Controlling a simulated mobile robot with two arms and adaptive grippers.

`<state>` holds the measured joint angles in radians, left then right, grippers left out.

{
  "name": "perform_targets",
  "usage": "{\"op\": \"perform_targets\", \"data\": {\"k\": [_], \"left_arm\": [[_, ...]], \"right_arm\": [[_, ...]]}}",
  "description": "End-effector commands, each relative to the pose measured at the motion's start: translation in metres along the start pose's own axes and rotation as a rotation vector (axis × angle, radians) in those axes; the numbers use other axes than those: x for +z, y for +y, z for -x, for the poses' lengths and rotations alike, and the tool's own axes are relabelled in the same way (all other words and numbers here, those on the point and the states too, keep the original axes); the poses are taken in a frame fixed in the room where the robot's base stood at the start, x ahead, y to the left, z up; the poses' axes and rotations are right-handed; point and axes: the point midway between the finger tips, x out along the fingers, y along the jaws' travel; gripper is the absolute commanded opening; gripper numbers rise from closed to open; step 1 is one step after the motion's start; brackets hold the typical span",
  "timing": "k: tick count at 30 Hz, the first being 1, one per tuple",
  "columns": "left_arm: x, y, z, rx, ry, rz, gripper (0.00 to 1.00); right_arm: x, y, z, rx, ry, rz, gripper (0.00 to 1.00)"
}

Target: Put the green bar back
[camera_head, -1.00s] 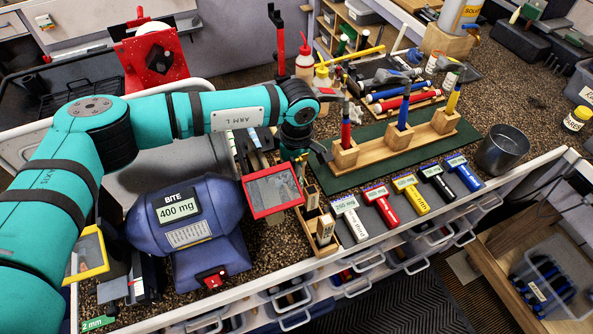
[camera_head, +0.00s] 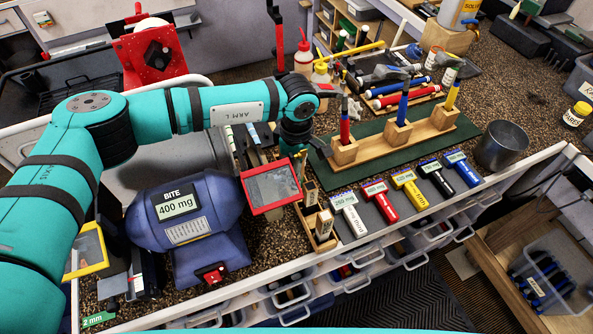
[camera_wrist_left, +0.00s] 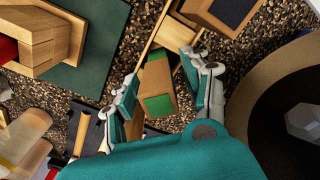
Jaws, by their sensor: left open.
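My left gripper (camera_head: 304,163) points down near the back end of a narrow wooden tray (camera_head: 326,243). In the left wrist view, its fingers (camera_wrist_left: 160,88) are apart. A wooden block with green patches (camera_wrist_left: 158,104) shows between them; I cannot tell whether either finger touches it. This is the only green-marked bar I make out there, and it is mostly hidden by the gripper in the head view. Other wooden blocks (camera_head: 324,224) stand in the tray. My right gripper is out of view.
A red-framed screen (camera_head: 271,189) stands close left of the tray. A wooden holder (camera_head: 397,136) with upright coloured grips is on a green mat (camera_head: 374,160) at right. A blue machine (camera_head: 190,225) stands at left.

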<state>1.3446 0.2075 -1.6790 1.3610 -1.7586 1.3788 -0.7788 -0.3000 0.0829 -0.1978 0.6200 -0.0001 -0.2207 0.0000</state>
Motion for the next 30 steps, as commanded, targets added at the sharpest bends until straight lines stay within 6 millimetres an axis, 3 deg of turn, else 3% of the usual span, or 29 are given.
{"op": "perform_targets", "data": {"k": [9, 15, 21, 30], "left_arm": [[0.000, 0.001, 0.064, 0.006, 0.000, -0.001, 0.49], [0.000, 0.000, 0.096, 0.002, 0.000, 0.000, 0.49], [0.000, -0.001, 0.107, 0.000, -0.001, -0.001, 0.49], [0.000, -0.001, 0.108, 0.000, -0.001, -0.001, 0.49]], "right_arm": [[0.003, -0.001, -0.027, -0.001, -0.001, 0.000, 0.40], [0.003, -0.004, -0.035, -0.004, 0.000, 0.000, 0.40], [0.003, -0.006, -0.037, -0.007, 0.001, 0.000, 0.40], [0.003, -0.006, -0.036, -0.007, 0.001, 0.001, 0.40]]}}
